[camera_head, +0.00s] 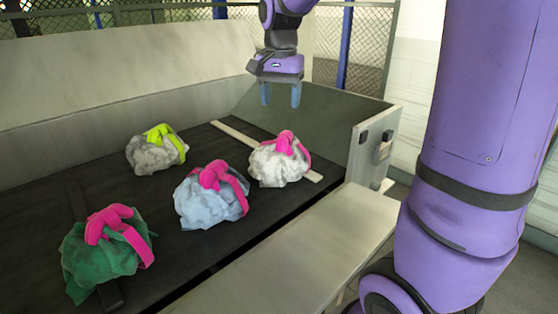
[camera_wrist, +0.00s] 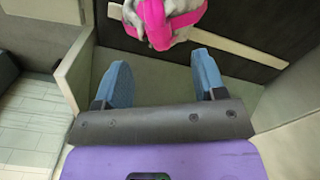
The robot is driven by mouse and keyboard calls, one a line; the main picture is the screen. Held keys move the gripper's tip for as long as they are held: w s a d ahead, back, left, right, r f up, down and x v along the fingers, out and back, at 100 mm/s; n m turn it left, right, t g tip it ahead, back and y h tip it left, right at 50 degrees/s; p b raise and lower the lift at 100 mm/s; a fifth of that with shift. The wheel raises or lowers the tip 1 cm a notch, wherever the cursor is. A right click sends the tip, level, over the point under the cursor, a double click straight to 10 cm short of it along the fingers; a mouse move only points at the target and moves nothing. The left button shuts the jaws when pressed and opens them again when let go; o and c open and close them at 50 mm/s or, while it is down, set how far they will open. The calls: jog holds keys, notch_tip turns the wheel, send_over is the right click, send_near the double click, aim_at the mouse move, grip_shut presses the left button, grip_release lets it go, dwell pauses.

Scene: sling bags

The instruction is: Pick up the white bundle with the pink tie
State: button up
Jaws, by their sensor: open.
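The white bundle with the pink tie (camera_head: 279,163) sits on the dark bed at the right end of the group, partly over a pale strip. Its pink tie (camera_head: 285,143) stands up on top. My gripper (camera_head: 281,94) is open and empty, pointing down, above and behind the bundle and apart from it. In the wrist view, the pink tie (camera_wrist: 160,22) and a little of the white bundle (camera_wrist: 183,6) show at the top edge, beyond the two blue fingers of my gripper (camera_wrist: 160,82). The rest of the bundle is cut off there.
A pale blue bundle with a pink tie (camera_head: 210,203), a grey-white bundle with a yellow-green tie (camera_head: 150,157) and a green bundle with a pink tie (camera_head: 80,262) share the dark bed (camera_head: 60,195). A grey end panel (camera_head: 325,117) and pale ledge (camera_head: 300,262) border it.

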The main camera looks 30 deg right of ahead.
send_over(283, 135)
jog(key=f, duration=0.5)
jog(key=shift+a, duration=0.35)
jog(key=shift+s+d+f, duration=0.1)
jog(key=shift+d+f, duration=0.05)
jog(key=shift+f, duration=1.25)
jog(key=shift+d+f, duration=0.15)
jog(key=shift+f, duration=1.2)
grip_shut()
